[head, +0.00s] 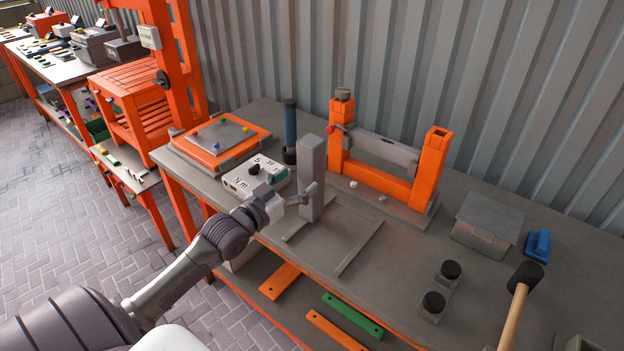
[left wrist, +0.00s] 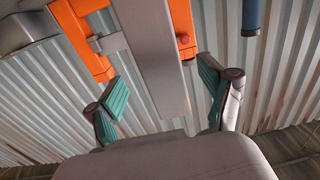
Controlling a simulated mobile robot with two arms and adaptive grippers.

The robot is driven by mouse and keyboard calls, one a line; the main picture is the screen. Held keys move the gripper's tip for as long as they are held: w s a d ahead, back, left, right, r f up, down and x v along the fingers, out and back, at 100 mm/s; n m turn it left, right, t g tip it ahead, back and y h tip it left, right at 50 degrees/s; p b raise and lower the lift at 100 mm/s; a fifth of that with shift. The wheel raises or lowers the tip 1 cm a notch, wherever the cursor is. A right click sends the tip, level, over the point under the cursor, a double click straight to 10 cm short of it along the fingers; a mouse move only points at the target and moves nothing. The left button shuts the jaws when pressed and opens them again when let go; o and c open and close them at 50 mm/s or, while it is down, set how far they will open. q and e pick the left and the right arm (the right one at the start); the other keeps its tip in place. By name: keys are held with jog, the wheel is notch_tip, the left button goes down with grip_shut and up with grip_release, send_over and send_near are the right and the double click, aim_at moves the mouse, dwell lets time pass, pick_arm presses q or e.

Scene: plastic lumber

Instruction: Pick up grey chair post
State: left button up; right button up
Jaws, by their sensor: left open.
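The grey chair post (head: 312,180) stands upright on the grey workbench, near its front edge. My left gripper (head: 299,197) is at the post's left side in the head view, partway up it. In the left wrist view the post (left wrist: 160,75) runs between the two teal finger pads of my left gripper (left wrist: 163,95). The fingers are apart, with a gap on each side of the post. The far finger is partly hidden by the post in the head view. My right gripper is not in view.
An orange frame with a grey crossbar (head: 386,150) stands behind the post. A white torque box (head: 255,176) and a dark blue cylinder (head: 290,130) are left of it. A mallet (head: 519,300) and a grey box (head: 487,222) lie right. Low rails (head: 359,249) lie on the bench.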

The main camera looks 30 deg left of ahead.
aim_at(304, 174)
pick_arm(q)
jog(key=w, duration=0.2)
jog(key=w+p, duration=0.1)
jog(key=w, duration=0.2)
jog(key=shift+w+d+r, duration=0.1)
jog(key=shift+d+r, duration=0.05)
jog(key=shift+w, duration=0.25)
jog(key=shift+s, duration=0.1)
jog(key=shift+c, duration=0.3)
jog(key=c, duration=1.3)
grip_shut()
